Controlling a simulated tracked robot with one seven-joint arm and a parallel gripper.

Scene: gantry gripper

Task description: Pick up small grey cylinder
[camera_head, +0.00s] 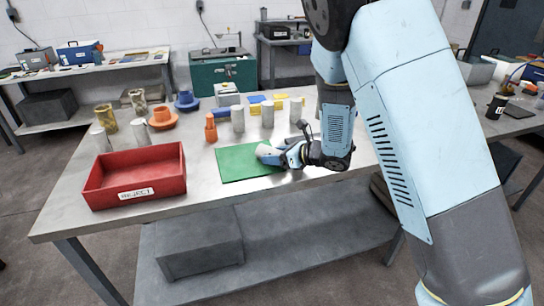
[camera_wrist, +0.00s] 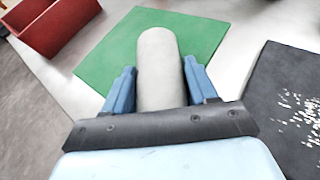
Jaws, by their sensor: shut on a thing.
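A small grey cylinder (camera_wrist: 160,70) lies between the two blue fingers of my gripper (camera_wrist: 160,88) in the wrist view. The fingers press on it from both sides, and its far end sticks out past the fingertips. In the head view my gripper (camera_head: 277,153) is low over the green mat (camera_head: 238,165), with the cylinder (camera_head: 264,150) at its tip, tilted. The green mat also shows behind the cylinder in the wrist view (camera_wrist: 105,65). I cannot tell whether the cylinder touches the mat. My wrist hides part of the mat's right side.
A red reject bin (camera_head: 135,190) stands to the left of the mat. Several other grey cylinders, an orange part (camera_head: 211,128) and blue and yellow pieces stand behind the mat. The table front (camera_head: 215,192) between bin and mat is clear.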

